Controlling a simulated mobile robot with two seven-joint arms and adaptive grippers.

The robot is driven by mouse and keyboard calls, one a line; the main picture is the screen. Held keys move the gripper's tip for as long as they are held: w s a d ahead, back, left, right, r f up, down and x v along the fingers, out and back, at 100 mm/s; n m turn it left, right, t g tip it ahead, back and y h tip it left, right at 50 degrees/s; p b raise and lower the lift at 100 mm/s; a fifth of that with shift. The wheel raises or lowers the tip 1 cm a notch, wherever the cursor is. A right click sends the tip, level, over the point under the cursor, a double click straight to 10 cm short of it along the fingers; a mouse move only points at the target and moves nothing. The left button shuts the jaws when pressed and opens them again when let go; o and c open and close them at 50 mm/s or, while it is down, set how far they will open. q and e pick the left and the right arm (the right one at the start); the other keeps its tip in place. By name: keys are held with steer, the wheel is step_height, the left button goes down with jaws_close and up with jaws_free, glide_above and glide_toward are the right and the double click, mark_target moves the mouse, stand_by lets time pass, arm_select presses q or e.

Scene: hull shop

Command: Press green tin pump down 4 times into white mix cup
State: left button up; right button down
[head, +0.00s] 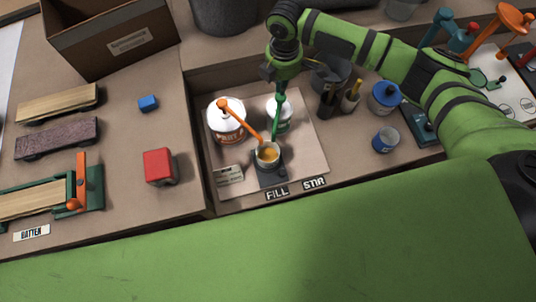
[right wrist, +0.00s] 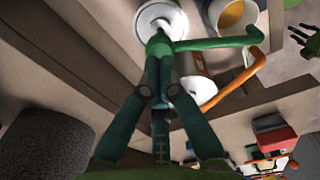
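The green tin pump (head: 276,122) rises from a white tin (head: 285,113), its spout reaching toward the mix cup. The white mix cup (head: 267,146) holds amber liquid and stands on a dark scale (head: 272,177); it also shows in the right wrist view (right wrist: 228,17). My right gripper (head: 278,98) is over the green pump. In the right wrist view its fingers (right wrist: 158,62) come together, tips at the pump's head; contact is hard to judge. My left gripper is not in view.
A second white tin (head: 224,126) with an orange pump (head: 240,116) stands left of the green one, its spout by the cup. Brushes (head: 349,100), a dark pot (head: 329,76) and blue-lidded tins (head: 384,97) stand right. A red block (head: 159,166) sits left.

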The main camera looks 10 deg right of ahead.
steer(key=shift+f, duration=0.2)
steer(key=shift+s+f+b, duration=0.1)
steer(key=shift+f+b, duration=0.55)
steer(key=shift+f, duration=0.95)
steer(key=shift+r+p, duration=1.8)
steer(key=shift+p, duration=0.45)
steer(key=shift+f, duration=0.2)
